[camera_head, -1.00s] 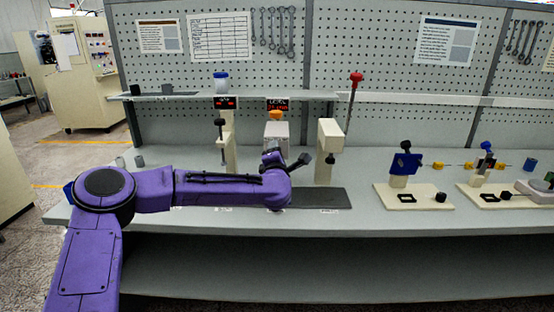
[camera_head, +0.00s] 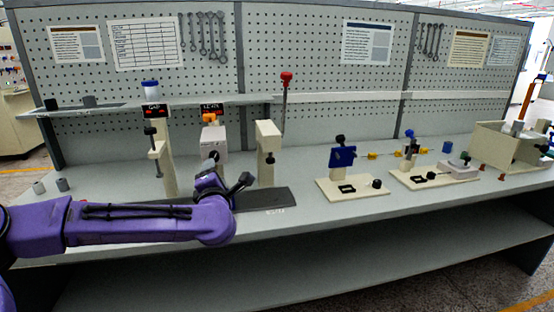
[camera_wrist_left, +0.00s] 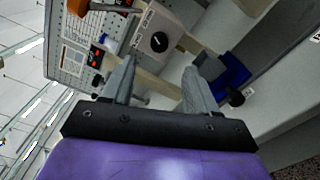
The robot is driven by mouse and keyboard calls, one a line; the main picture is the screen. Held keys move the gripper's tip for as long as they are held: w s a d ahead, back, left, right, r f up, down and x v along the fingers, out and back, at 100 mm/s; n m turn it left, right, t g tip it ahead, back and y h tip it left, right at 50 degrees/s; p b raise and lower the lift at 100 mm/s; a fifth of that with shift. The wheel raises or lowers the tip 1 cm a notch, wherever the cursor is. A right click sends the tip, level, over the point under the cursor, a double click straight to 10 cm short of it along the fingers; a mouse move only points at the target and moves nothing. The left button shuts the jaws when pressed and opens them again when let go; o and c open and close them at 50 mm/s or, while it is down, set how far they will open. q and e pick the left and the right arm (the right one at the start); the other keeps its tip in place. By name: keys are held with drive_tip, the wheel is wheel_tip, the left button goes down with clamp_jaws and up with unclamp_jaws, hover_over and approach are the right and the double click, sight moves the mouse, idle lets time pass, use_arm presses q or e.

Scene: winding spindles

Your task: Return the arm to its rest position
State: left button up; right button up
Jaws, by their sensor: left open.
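My purple left arm reaches in from the left over the workbench in the head view, its wrist bent up near the winding stations. The left gripper (camera_head: 240,184) is at its end, small and partly hidden by the wrist. In the left wrist view the gripper (camera_wrist_left: 152,88) shows two grey fingers spread apart with nothing between them. Beyond the fingers are a pale block with a black round knob (camera_wrist_left: 160,41) and a blue part (camera_wrist_left: 230,76); both look apart from the fingers. My right gripper is in neither view.
The workbench (camera_head: 330,220) holds cream posts (camera_head: 267,152), two base plates with blue clamps (camera_head: 342,156), and a cream box (camera_head: 505,146) at the right. A red-topped rod (camera_head: 286,95) stands behind. A shelf (camera_head: 100,107) runs along the pegboard. The front bench strip is clear.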

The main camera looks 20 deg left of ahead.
use_arm(q)
drive_tip(key=s+d+f+m+g+h, duration=0.1)
drive_tip(key=s+d+f+m+h, duration=0.2)
drive_tip(key=f, duration=0.6)
drive_tip(key=s+d+f+m+g+h, duration=0.25)
drive_tip(key=d+f+m, duration=0.3)
drive_tip(key=f, duration=0.35)
drive_tip(key=s+d+f+m+h, duration=0.25)
drive_tip(key=f+m, duration=0.25)
drive_tip(key=f, duration=0.4)
drive_tip(key=s+a+f+m+g, duration=0.1)
drive_tip(key=s+f+m+g, duration=0.1)
drive_tip(key=s+f, duration=0.4)
drive_tip(key=s+a+f+m+g+y, duration=0.1)
drive_tip(key=s+f, duration=0.6)
drive_tip(key=s, duration=0.7)
drive_tip(key=s+a+f+m+g, duration=0.2)
drive_tip(key=s+f+m+g, duration=0.3)
drive_tip(key=s, duration=0.5)
drive_tip(key=shift+s+a+f+y, duration=0.25)
drive_tip(key=shift+a+f+y, duration=0.15)
drive_tip(key=shift+f, duration=0.25)
